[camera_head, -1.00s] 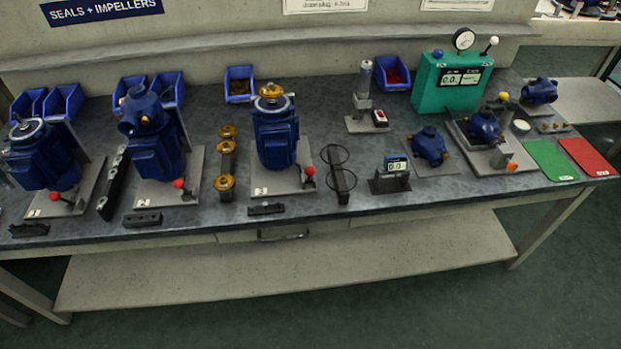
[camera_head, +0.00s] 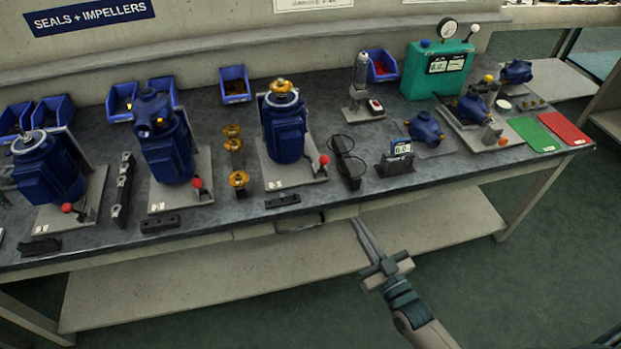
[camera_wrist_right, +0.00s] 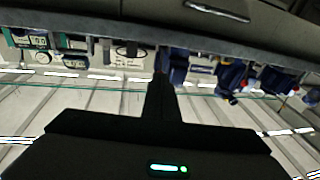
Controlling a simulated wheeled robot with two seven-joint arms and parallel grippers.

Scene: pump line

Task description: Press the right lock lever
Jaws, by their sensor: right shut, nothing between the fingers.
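Three red-knobbed levers stand on the plates of the three blue pump stations. The right lock lever (camera_head: 323,160) is at the front right corner of the right station's plate (camera_head: 292,176), beside its blue motor (camera_head: 284,128). The middle lever (camera_head: 197,184) and the left lever (camera_head: 67,208) are farther left. My right gripper (camera_head: 356,222) is shut and empty. It points up toward the bench from in front of its front edge, below and right of the right lever, touching nothing that I can see. Its dark fingers (camera_wrist_right: 160,82) also show in the right wrist view. My left gripper is out of view.
A drawer handle (camera_head: 299,223) is on the bench front, left of the gripper. A black stand with rings (camera_head: 347,163) and a small display (camera_head: 396,160) stand right of the right lever. A black block (camera_head: 283,201) lies in front of its plate.

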